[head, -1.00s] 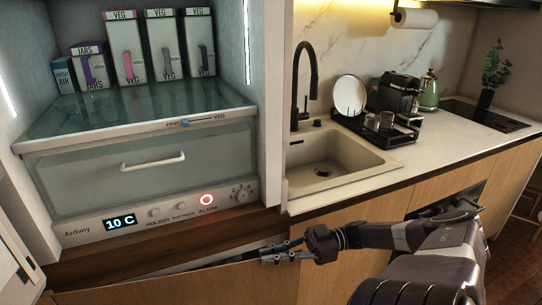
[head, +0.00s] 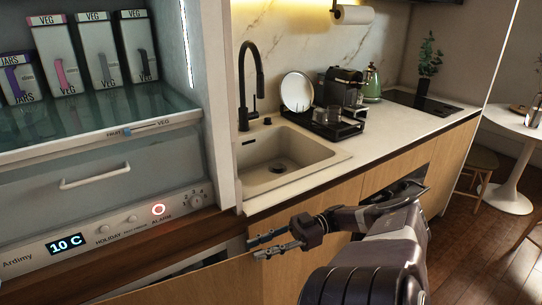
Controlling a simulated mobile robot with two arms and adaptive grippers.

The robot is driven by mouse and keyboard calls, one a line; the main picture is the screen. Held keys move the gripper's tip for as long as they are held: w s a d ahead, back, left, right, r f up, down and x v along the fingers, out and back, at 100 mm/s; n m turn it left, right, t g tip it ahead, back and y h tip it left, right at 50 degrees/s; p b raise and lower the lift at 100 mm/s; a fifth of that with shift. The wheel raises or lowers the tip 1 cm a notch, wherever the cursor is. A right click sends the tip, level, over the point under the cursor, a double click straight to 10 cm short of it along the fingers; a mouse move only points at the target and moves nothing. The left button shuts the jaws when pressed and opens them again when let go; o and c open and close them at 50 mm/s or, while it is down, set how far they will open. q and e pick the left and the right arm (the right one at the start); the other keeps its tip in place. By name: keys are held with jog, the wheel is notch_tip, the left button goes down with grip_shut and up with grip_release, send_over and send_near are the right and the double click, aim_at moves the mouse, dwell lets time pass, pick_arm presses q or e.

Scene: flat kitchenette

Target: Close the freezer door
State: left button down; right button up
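The freezer door (head: 215,285) is the light wood panel at the bottom of the head view, below the fridge compartment. It stands ajar: a wedge-shaped gap with a pale interior (head: 205,262) shows between its top edge and the dark wood strip (head: 190,238) above. Most of the door is cut off by the frame. My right gripper (head: 256,248) is at the door's upper right corner, its fingers pointing left, slightly apart and with nothing between them. I cannot tell whether they touch the door. My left gripper is not in view.
The fridge compartment above is open, with a drawer (head: 75,185), a control panel (head: 120,222) and several cartons (head: 98,60). Right of it are the sink (head: 285,160) and counter (head: 400,125) over wood cabinets. A round table (head: 505,125) and stool (head: 477,170) stand at far right.

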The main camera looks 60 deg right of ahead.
jog(key=shift+v, duration=1.85)
jog(key=shift+c, duration=0.2)
